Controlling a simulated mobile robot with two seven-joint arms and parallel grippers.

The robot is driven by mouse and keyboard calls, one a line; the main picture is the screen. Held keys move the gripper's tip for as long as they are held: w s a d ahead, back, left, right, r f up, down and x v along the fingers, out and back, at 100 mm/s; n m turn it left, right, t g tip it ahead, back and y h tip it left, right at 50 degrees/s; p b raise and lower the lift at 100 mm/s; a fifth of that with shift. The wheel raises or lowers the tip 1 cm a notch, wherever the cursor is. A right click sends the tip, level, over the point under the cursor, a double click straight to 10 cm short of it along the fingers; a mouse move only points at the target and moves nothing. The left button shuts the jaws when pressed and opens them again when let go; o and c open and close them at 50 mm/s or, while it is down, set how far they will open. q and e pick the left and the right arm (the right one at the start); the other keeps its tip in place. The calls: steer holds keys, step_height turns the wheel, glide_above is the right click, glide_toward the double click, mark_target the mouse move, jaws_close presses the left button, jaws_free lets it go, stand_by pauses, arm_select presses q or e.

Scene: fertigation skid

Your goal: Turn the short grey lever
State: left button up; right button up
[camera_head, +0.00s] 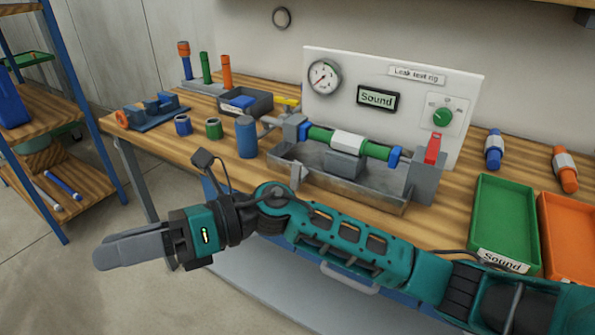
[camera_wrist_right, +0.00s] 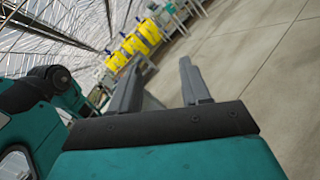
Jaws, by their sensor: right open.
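A short grey piece that looks like a lever (camera_head: 268,122) sticks out at the left end of the leak test rig, beside a grey end block (camera_head: 295,130). It is small, and I cannot make out its exact angle. A yellow handle (camera_head: 287,101) sits just above it. My right gripper (camera_head: 103,251) is open and empty, in front of the bench at the lower left, well away from the rig and pointing left. Its two fingers stand apart in the right wrist view (camera_wrist_right: 160,72). My left gripper is not in view.
The rig has a white panel (camera_head: 390,70), a green tube (camera_head: 376,150) over a grey trough (camera_head: 345,190), and a red lever (camera_head: 433,149) at right. A blue cylinder (camera_head: 246,137) stands left of the trough. Green (camera_head: 503,215) and orange (camera_head: 567,235) trays are at right.

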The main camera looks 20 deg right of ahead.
step_height(320, 180, down, 4)
steer(key=d+n+g+h, duration=0.2)
steer(key=n+h, duration=0.4)
steer(key=n, duration=0.1)
steer(key=n+t+h+b, duration=0.3)
steer(key=n+t+h, duration=0.35)
steer(key=h, duration=0.95)
glide_toward(296, 164)
steer(key=shift+m+t, duration=0.45)
steer(key=shift+t, duration=0.3)
steer(key=x, duration=0.7)
steer(key=s+x, duration=0.1)
steer(key=x, duration=0.3)
steer(key=shift+s+f, duration=0.1)
steer(key=shift+f, duration=0.25)
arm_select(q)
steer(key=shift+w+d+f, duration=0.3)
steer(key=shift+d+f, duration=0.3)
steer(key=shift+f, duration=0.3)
arm_select(e)
steer(key=shift+c, duration=0.5)
jaws_close()
